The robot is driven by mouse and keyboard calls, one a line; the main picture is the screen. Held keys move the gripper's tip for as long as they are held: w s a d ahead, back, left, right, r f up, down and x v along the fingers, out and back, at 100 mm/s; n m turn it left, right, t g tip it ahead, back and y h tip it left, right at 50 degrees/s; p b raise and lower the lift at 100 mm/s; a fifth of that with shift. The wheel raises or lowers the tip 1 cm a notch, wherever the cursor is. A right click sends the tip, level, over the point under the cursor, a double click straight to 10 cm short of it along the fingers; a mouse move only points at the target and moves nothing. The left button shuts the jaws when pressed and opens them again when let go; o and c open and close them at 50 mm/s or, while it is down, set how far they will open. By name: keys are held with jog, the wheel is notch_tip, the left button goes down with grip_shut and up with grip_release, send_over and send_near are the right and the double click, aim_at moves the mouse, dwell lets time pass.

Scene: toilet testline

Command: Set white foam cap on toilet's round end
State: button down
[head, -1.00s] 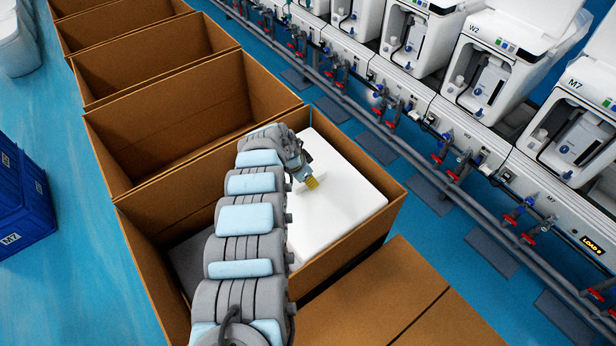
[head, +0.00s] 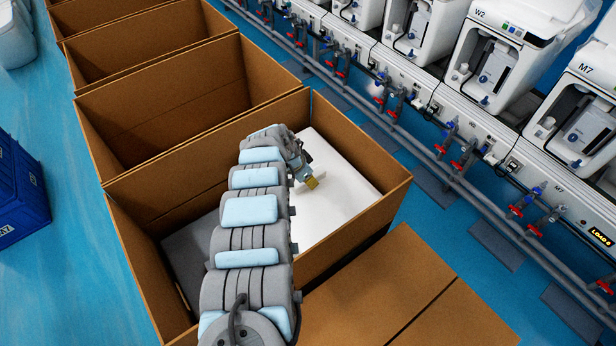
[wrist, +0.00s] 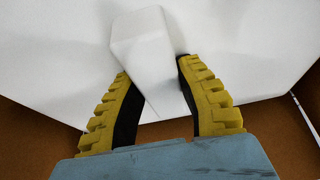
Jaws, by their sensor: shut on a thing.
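The white foam cap (head: 335,200) is a broad, flat-topped white block inside the open cardboard box. My gripper (head: 312,183) is over it, with its yellow fingers pointing down. In the wrist view, my gripper (wrist: 154,72) has its ridged yellow fingers on either side of a raised white rib on the foam cap (wrist: 145,50), shut on it. The cap sits below the box's rim. A grey surface (head: 196,252) shows in the box left of the cap, partly behind my arm. I cannot make out the toilet or its round end; the cap and my arm hide much of the box.
The cardboard box (head: 345,247) has tall walls close around the cap. More open, empty boxes (head: 185,105) stand in a row behind it. Machines and pipes (head: 440,150) line the right; a blue crate (head: 20,190) is at left.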

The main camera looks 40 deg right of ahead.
aim_at(296, 193)
notch_tip(296, 193, down, 13)
jog(key=b, duration=1)
jog(key=shift+f+b, duration=0.2)
jog(key=shift+b, duration=0.2)
jog(key=shift+f+b, duration=0.45)
jog(key=shift+f, duration=0.3)
dwell(0.4)
dwell(0.4)
jog(key=c, duration=0.7)
grip_release()
jog(key=v, duration=1)
jog(key=shift+w+r, duration=0.15)
jog(key=shift+r, duration=0.15)
jog(key=shift+a+r, duration=0.3)
jog(key=shift+r, duration=0.35)
